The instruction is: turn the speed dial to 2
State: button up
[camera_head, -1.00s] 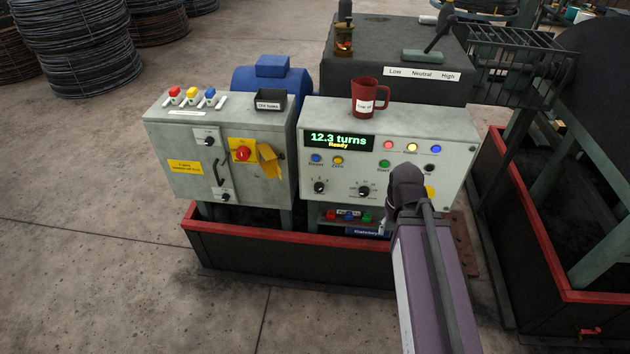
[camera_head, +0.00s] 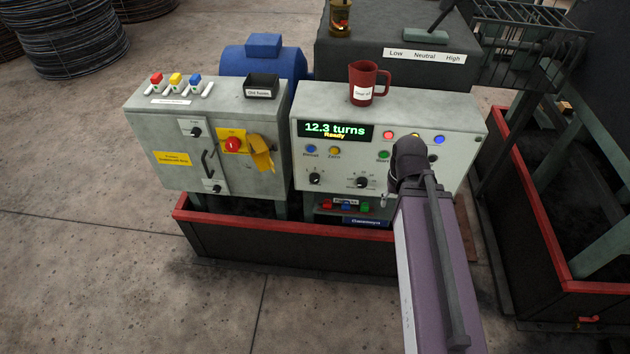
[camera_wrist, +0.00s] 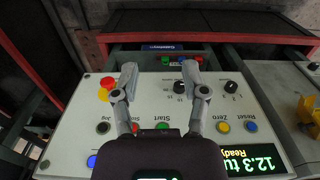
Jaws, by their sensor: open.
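The grey control panel (camera_head: 470,140) carries two black dials, a left one (camera_head: 315,179) and a right one (camera_head: 362,182). I cannot read which is the speed dial or its setting. The wrist view shows the panel upside down, with the head view's right dial (camera_wrist: 179,87) just beside my gripper's right finger and its left dial (camera_wrist: 231,87) further right. My gripper (camera_wrist: 160,70) is open and empty, its fingers over the panel's lower part. Contact cannot be told. In the head view my arm hides most of the gripper and the panel's lower right.
A red mug (camera_head: 363,83) stands on top of the panel. The display (camera_head: 335,131) reads 12.3 turns, Ready. Several coloured buttons surround the dials. A grey cabinet (camera_head: 150,135) with a red switch stands left. A red-rimmed trough (camera_head: 285,232) runs below.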

jog(key=o, duration=0.4)
jog(key=shift+d, duration=0.15)
jog(key=shift+o, duration=0.5)
jog(key=shift+w+f+b, duration=0.1)
jog(key=shift+f+b, duration=0.35)
jog(key=w+a+f+n+t+h+b, duration=0.1)
jog(key=w+a+f+t+h+b, duration=0.3)
jog(key=f+b, duration=0.5)
jog(key=w+a+f+n+t+h+b, duration=0.15)
jog(key=w+f+t+h+b, duration=0.35)
jog(key=b, duration=0.8)
jog(key=w+a+f+n+t+y+b, duration=0.1)
jog(key=a+f+n+t+y+b, duration=0.2)
jog(key=a+b, duration=0.6)
jog(key=w+a+f+n+t+y+b, duration=0.2)
jog(key=a+f+n+t+y+b, duration=0.1)
jog(key=a+b, duration=0.7)
notch_tip(320, 180, down, 3)
jog(key=a+n+t, duration=0.1)
jog(key=t, duration=0.1)
jog(key=shift+r+t, duration=0.15)
jog(key=shift+t, duration=0.25)
jog(key=shift+w, duration=0.1)
